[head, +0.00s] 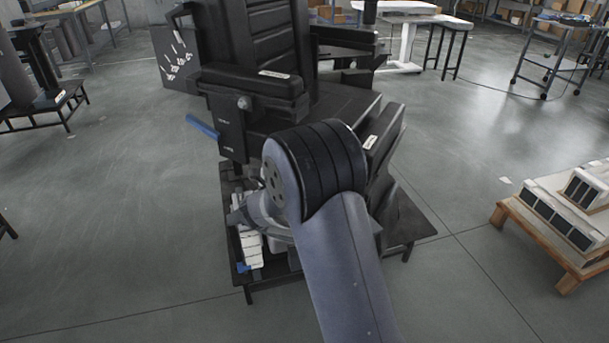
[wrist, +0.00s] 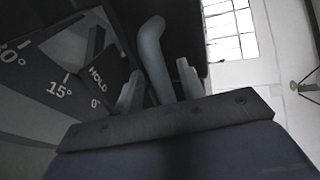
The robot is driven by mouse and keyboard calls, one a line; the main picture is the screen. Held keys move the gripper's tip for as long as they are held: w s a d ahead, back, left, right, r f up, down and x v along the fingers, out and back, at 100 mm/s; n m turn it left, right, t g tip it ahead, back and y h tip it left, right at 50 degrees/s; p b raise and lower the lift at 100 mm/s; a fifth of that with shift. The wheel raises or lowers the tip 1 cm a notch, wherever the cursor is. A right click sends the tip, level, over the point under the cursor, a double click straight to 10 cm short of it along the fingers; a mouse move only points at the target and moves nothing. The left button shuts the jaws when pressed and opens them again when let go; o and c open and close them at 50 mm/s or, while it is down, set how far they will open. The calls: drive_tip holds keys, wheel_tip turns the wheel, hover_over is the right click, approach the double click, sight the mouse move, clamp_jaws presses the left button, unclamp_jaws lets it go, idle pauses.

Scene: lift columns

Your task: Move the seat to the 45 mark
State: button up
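The black padded seat (head: 270,50), with armrests, stands upright on a low black platform (head: 420,226). A dark plate with white marks (head: 178,58) is at its left. In the wrist view, a dark scale (wrist: 38,92) shows 0°, 15° and a higher, cut-off figure; I see no 45 there. A black piece labelled HOLD (wrist: 98,76) lies beside the 0° and 15° marks. A grey bent handle (wrist: 152,50) stands between the fingers of my gripper (wrist: 160,86). The fingers are apart, with gaps beside the handle. In the head view my arm hides the gripper.
A blue bar (head: 202,127) sticks out left of the seat. White blocks (head: 250,245) sit on the platform. A wooden pallet with white boxes (head: 570,225) is at the right, a black stand (head: 45,105) at the left.

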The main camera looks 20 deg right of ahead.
drive_tip(key=v, duration=1)
drive_tip(key=shift+s+a+p, duration=0.2)
drive_tip(key=shift+a+p, duration=0.05)
drive_tip(key=shift+p, duration=0.15)
drive_tip(key=b+x, duration=0.1)
drive_tip(key=x, duration=1)
drive_tip(key=shift+d, duration=0.15)
drive_tip(key=shift+s+d+r, duration=0.1)
drive_tip(key=shift+s+d, duration=0.05)
